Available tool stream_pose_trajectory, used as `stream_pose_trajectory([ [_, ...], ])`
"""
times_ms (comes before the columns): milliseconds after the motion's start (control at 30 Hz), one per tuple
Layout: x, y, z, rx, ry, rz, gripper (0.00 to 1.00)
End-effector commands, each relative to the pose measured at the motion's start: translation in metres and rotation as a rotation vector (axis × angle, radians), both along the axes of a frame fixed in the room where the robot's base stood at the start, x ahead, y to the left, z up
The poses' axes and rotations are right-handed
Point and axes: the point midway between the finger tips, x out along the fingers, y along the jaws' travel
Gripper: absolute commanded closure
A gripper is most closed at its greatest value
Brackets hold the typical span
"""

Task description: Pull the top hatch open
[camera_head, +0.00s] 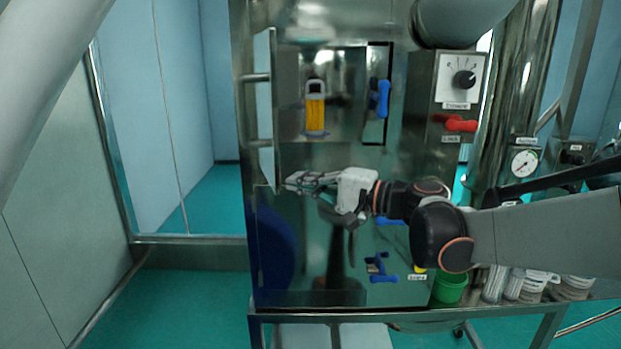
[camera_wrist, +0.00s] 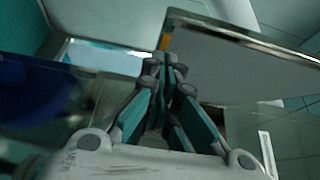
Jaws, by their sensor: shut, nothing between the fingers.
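The top hatch (camera_head: 265,110) is a thin metal door on the upper left of the steel machine. It stands swung out to the left, seen nearly edge-on, and the opening (camera_head: 342,75) behind it is uncovered. A blue latch handle (camera_head: 380,97) sits right of the opening. My gripper (camera_head: 290,181) is shut and empty, just below and right of the hatch's lower edge. In the wrist view the fingertips (camera_wrist: 165,64) are together beside a grey panel (camera_wrist: 235,72), likely the hatch. I cannot tell whether they touch it.
A yellow item (camera_head: 315,110) with a pale top shows in the opening. The lower front panel (camera_head: 310,275) is closed, with a blue handle (camera_head: 381,271). A control box (camera_head: 459,78) with a red handle (camera_head: 461,124) stands right. The floor (camera_head: 190,300) left is clear.

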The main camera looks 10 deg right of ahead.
Motion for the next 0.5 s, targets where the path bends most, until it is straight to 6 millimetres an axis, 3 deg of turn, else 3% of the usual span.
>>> stream_pose_trajectory([
  [200, -0.0018, 0.0120, 0.0003, 0.000, 0.000, 0.000, 1.00],
  [500, -0.0019, 0.0124, -0.0001, 0.000, 0.000, -0.001, 1.00],
])
